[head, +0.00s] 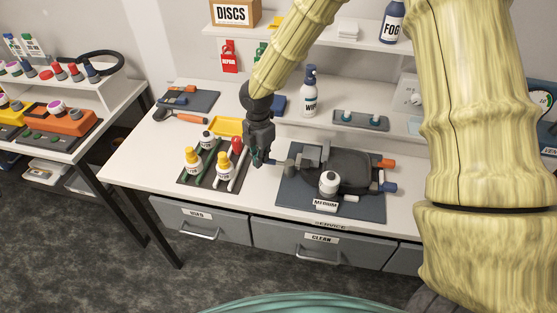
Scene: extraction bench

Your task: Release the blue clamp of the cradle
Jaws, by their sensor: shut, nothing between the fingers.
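The cradle (356,169) is a dark grey fixture on a dark blue-grey mat (300,205) at the right of the bench. The blue clamp (388,188) sticks out from the cradle's right side, towards the front. An orange clamp (386,164) sits just behind it on the same side. My gripper (260,161) is shut and empty, pointing down left of the cradle. Its tips are beside a small grey knob and rod (281,164) at the cradle's left side; whether they touch, I cannot tell. The gripper is far from the blue clamp, with the cradle between them.
A white-capped container (329,182) and a "MEDIUM" label (326,205) stand at the cradle's front. A black tray (210,180) with yellow-collared bottles lies left of my gripper. A spray bottle (309,92) and a grey tray (360,121) stand behind. The bench's front edge is near.

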